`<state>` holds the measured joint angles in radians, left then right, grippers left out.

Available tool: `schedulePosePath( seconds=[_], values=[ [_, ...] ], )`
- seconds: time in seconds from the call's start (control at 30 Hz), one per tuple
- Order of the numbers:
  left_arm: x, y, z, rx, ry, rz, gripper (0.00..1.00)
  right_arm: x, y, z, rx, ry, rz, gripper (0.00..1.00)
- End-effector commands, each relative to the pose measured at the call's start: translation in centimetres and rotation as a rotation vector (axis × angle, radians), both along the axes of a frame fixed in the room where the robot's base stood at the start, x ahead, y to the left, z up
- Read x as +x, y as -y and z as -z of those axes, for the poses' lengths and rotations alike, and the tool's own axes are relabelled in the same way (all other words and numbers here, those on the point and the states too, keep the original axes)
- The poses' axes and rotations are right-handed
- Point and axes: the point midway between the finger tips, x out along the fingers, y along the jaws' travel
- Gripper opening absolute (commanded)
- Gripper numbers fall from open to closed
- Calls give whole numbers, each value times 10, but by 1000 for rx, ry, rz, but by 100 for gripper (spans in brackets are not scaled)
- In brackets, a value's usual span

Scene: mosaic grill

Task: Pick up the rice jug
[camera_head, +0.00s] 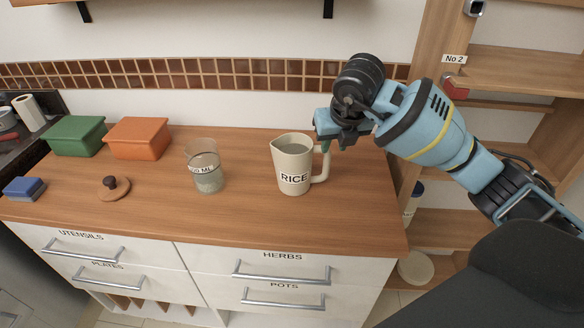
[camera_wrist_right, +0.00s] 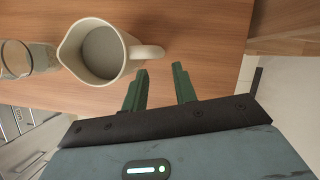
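The cream rice jug (camera_head: 294,166) with "RICE" on its front stands upright on the wooden counter, its handle pointing right. Whether a finger touches the handle cannot be told. My left gripper is not in view.
A glass measuring beaker (camera_head: 206,170) stands left of the jug. A wooden lid (camera_head: 110,190), a green box (camera_head: 76,136), an orange box (camera_head: 138,139) and a blue sponge-like block (camera_head: 24,188) are further left. Open shelves (camera_head: 500,145) stand right of the counter (camera_head: 240,220).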

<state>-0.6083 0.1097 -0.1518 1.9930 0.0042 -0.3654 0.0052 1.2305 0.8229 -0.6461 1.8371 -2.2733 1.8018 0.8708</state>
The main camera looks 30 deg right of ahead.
Motion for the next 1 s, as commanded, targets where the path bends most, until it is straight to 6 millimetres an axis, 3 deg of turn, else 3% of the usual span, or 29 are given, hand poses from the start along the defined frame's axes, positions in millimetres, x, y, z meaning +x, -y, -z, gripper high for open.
schedulePosePath(
  seconds=[0.63,1.0],
  values=[
    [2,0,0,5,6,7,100,10,1,28,6,-2,-5,28],
    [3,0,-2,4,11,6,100,22,8,71,7,-1,-6,28]
  ],
)
